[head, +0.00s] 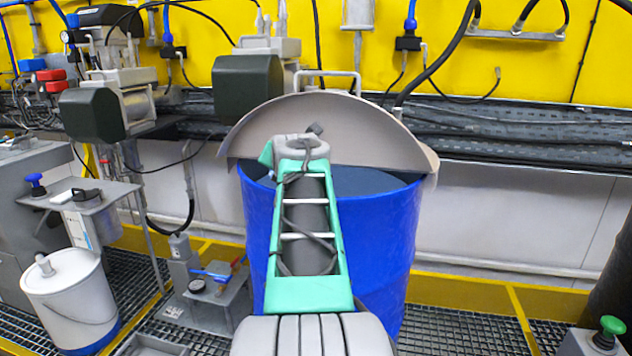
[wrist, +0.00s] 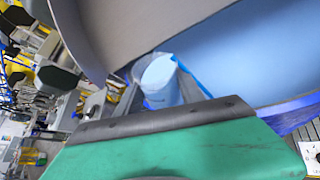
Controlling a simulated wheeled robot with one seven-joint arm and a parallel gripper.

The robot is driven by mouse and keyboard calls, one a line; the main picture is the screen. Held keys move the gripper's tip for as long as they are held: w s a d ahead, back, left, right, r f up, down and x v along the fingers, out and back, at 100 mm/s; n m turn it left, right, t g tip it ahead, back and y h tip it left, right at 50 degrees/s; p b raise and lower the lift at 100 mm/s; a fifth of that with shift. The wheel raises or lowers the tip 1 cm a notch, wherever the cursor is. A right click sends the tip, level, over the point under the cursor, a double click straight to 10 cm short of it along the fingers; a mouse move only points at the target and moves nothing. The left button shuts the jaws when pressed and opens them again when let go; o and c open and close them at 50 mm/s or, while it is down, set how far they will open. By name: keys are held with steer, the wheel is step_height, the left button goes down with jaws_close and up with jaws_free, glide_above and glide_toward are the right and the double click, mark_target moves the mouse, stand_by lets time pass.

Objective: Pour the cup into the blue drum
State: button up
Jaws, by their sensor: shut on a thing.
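The blue drum (head: 390,240) stands upright behind my arm in the head view. Its dark opening shows under a raised, half-round grey-beige lid (head: 350,118). My arm reaches over the drum's near rim and hides my gripper in the head view. In the wrist view my gripper (wrist: 164,92) is shut on a pale white cup (wrist: 160,76). The cup is beside the grey lid (wrist: 125,30) and the drum's pale blue inside (wrist: 250,50). I cannot tell its exact tilt or its contents.
A white lidded bucket (head: 68,300) stands at the left below a small grey shelf (head: 75,197). Grey machine heads (head: 248,90) and cables line the yellow wall behind. A green knob (head: 612,325) is at the lower right. The grating right of the drum is mostly clear.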

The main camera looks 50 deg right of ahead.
steer(key=shift+s+d+r+m+t+y+p, duration=0.4)
steer(key=shift+d+m+p, duration=0.2)
steer(key=shift+p, duration=1.1)
steer(key=shift+s+d+f+m+y+p, duration=0.15)
steer(key=shift+f+m+y+p, duration=0.25)
steer(key=shift+p, duration=0.85)
steer(key=shift+r+m+t+y+p, duration=0.5)
steer(key=shift+m+t+p, duration=0.55)
steer(key=shift+p, duration=3.2)
steer(key=shift+s+f+m+t+p, duration=0.1)
steer(key=shift+f+m+t+p, duration=0.45)
steer(key=shift+p, duration=1.15)
steer(key=shift+d+m+g, duration=0.1)
steer(key=shift+m+g, duration=0.2)
steer(key=shift+s+d+r+m+b, duration=0.25)
steer(key=shift+s+d+m+b, duration=0.15)
steer(key=shift+b, duration=0.75)
